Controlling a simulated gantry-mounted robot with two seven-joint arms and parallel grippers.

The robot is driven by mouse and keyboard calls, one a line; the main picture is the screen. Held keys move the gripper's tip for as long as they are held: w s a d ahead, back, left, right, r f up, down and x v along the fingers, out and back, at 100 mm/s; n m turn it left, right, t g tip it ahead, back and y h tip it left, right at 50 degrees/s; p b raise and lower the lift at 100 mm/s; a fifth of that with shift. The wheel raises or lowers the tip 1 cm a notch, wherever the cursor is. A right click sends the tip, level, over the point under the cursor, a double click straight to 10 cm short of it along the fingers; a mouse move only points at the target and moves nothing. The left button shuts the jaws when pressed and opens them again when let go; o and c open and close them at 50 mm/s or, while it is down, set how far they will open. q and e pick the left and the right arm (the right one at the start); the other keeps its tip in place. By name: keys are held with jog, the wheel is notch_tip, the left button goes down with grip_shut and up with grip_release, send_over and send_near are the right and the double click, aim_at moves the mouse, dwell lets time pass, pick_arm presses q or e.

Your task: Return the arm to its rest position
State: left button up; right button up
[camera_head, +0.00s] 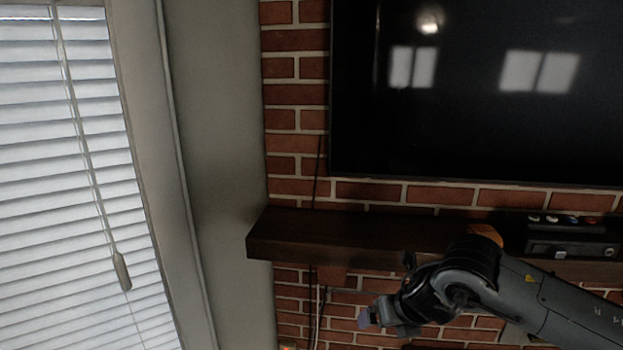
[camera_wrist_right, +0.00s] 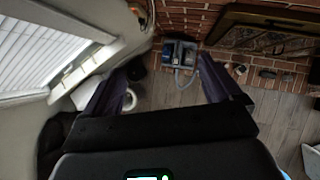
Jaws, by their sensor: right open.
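My right arm comes in from the lower right of the head view. Its gripper (camera_head: 376,316) hangs in front of the brick wall, below the dark wooden mantel shelf (camera_head: 330,236). In the right wrist view the two dark fingers of the right gripper (camera_wrist_right: 163,68) are spread wide apart, with nothing between them. Floor and brick show in the gap. My left gripper is in neither view.
A large black television (camera_head: 480,95) hangs above the mantel. A dark box with small knobs (camera_head: 570,236) sits on the shelf behind my arm. Window blinds (camera_head: 65,170) fill the left. The wrist view shows a blue-grey object (camera_wrist_right: 180,53) by the bricks and wooden floor (camera_wrist_right: 160,92).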

jog(key=s+a+f+y, duration=0.25)
jog(key=a+f, duration=0.25)
jog(key=a, duration=0.3)
jog(key=s+a+f+y, duration=0.1)
jog(key=s+a+f, duration=0.3)
jog(key=a, duration=0.3)
jog(key=s+a+f+m+t+y, duration=0.15)
jog(key=s+a+m+y, duration=0.25)
jog(key=s+a+m, duration=0.5)
jog(key=s+d+f+m+g+h, duration=0.1)
jog(key=s+d+f+m+h, duration=0.2)
jog(key=d, duration=0.7)
jog(key=s+d+f+m+g+h, duration=0.1)
jog(key=s+d+f+m+h, duration=0.2)
jog(key=s+d+f+m, duration=0.5)
jog(key=s+d+f+m+g+h, duration=0.2)
jog(key=s+d+f+m, duration=0.3)
jog(key=s+d+m, duration=0.6)
jog(key=d+m+h, duration=0.1)
jog(key=m, duration=0.3)
jog(key=shift+d+f, duration=0.2)
